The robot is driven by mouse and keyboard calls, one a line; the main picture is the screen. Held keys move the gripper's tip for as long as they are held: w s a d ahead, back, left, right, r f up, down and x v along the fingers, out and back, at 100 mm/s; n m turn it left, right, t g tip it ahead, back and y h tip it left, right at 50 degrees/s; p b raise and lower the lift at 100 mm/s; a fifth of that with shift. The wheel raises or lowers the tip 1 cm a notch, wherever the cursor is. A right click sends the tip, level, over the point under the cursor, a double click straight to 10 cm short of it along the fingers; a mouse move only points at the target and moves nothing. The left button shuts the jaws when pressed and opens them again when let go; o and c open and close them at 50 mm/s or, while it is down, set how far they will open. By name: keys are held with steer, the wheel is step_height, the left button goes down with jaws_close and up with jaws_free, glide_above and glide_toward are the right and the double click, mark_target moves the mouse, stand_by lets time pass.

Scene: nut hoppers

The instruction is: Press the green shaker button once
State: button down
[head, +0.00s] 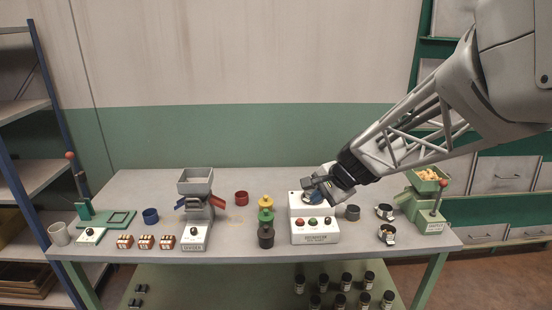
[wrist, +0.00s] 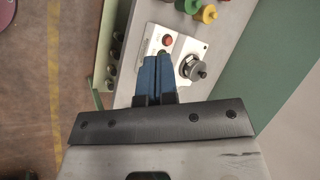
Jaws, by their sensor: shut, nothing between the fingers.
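The shaker (head: 316,238) is a white box on the bench, with a row of small buttons on its sloped front. The green button (head: 313,222) appears to be the middle one, between two reddish buttons; its colour is hard to make out at this size. My gripper (head: 309,188) is over the back of the shaker, above the button row. In the wrist view my blue fingers (wrist: 160,58) are together with nothing between them. They point at the panel just beside a red button (wrist: 167,40) and hide part of the row, so I cannot tell whether they touch it.
A round metal and dark fitting (wrist: 192,68) sits on the shaker beside my fingers. Yellow, green and black pieces (head: 265,217) stand left of the shaker. A dark cup (head: 352,212) is close on its right. A grey hopper machine (head: 195,237) stands further left.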

steer(key=w+f+m+t, duration=0.1)
steer(key=w+f+m, duration=0.3)
steer(key=w, duration=0.5)
steer(key=m+t, duration=0.1)
steer(key=m, duration=0.3)
glide_above(313, 221)
step_height(313, 221, down, 6)
steer(key=shift+y, duration=0.4)
steer(key=shift+a+f, duration=0.1)
steer(key=shift+f, duration=0.05)
steer(key=shift+f, duration=4.25)
steer(key=shift+f, duration=0.95)
steer(key=shift+r, duration=0.9)
